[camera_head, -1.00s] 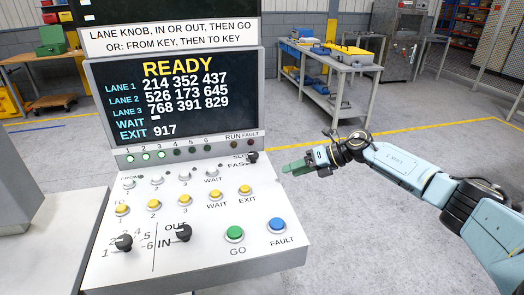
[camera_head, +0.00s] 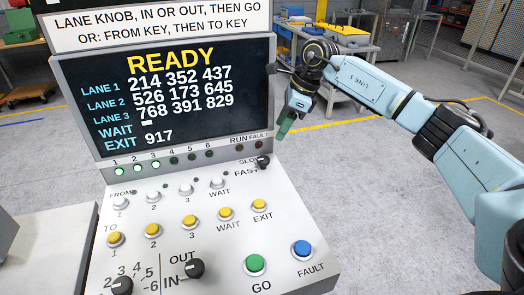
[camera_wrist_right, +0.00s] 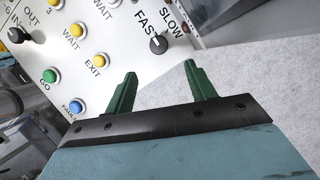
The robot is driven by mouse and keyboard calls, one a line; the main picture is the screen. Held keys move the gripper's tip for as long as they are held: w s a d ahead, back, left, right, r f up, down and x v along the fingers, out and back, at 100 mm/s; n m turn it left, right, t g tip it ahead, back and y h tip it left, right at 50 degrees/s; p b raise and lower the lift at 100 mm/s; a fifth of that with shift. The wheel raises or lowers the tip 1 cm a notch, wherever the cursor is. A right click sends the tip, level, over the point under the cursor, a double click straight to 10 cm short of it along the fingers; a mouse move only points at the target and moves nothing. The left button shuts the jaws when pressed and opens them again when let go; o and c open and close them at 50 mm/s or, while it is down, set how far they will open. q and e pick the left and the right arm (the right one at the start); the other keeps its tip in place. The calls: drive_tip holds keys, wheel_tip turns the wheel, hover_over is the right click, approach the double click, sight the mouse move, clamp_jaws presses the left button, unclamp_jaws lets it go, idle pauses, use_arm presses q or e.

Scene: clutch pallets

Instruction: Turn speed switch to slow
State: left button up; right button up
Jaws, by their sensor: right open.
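The speed switch is a small black knob (camera_head: 262,161) at the upper right of the sloped control panel (camera_head: 300,225), with the labels SLOW and FAST beside it. In the right wrist view the knob (camera_wrist_right: 158,44) shows a pale pointer mark, and SLOW and FAST are printed next to it. I cannot tell surely which label the mark points to. My right gripper (camera_head: 283,127) points down just above and to the right of the knob, apart from it. In the right wrist view its green fingers (camera_wrist_right: 160,82) are spread, with nothing between them.
The screen (camera_head: 165,100) reads READY. A black lane knob (camera_head: 122,286), an IN/OUT knob (camera_head: 194,268), yellow and white keys, a green GO button (camera_head: 255,264) and a blue FAULT button (camera_head: 302,250) crowd the panel. Open floor (camera_head: 400,190) lies to the right.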

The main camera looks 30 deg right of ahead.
hover_over(264, 159)
drive_tip(key=s+d, duration=0.2)
wheel_tip(264, 159, down, 5)
drive_tip(key=x, duration=0.4)
drive_tip(key=shift+w+d+f+p, duration=0.1)
drive_tip(key=shift+w+f+p, duration=0.1)
drive_tip(key=shift+w+p, duration=0.1)
drive_tip(key=shift+f, duration=0.35)
drive_tip(key=shift+w+f, duration=0.1)
drive_tip(key=shift+f, duration=0.25)
drive_tip(key=shift+c, duration=0.2)
drive_tip(key=c, duration=0.9)
use_arm(q)
drive_tip(key=shift+s+r, duration=0.35)
drive_tip(key=shift+s, duration=0.45)
